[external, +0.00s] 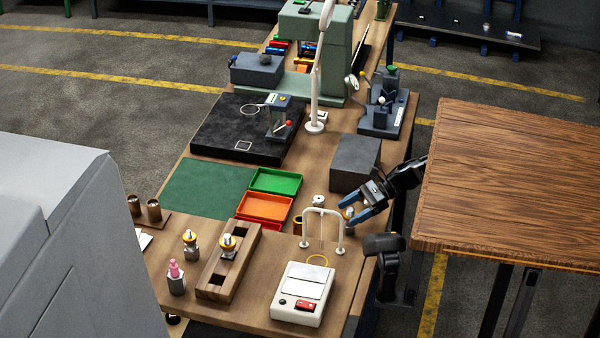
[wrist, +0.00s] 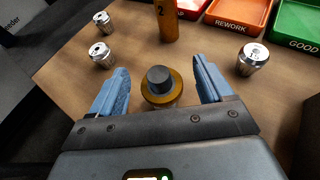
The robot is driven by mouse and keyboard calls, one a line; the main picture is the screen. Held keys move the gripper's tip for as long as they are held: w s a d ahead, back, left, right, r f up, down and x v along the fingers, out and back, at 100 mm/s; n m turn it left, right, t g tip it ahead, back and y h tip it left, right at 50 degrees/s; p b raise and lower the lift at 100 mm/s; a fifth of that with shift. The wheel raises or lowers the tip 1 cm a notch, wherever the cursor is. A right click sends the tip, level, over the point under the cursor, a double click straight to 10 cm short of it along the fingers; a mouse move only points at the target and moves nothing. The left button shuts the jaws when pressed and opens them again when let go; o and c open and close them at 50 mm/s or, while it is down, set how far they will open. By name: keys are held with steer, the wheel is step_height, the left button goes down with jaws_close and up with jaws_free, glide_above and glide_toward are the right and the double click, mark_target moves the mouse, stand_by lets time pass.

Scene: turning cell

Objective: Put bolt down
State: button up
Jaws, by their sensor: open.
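My gripper (wrist: 160,92) is open over the right edge of the bench. In the wrist view, an upright round piece with a dark grey cylindrical top (wrist: 160,76) and an amber body stands between the fingers, with a gap on each side. It may be the bolt; its lower part is hidden by the gripper. In the external view, my gripper (external: 364,209) is low at the bench edge, and a small yellowish piece (external: 348,213) shows at its fingertips. No other thing is clearly a bolt.
An amber cylinder marked 2 (wrist: 167,20) stands ahead. Silver pieces stand left (wrist: 102,55) and right (wrist: 252,58). Beyond are the orange REWORK tray (wrist: 238,14) and green GOOD tray (wrist: 296,22). A white arch (external: 322,212) and grey block (external: 355,163) flank my gripper.

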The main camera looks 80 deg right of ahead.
steer(key=shift+b+v, duration=0.3)
steer(key=shift+v, duration=2.45)
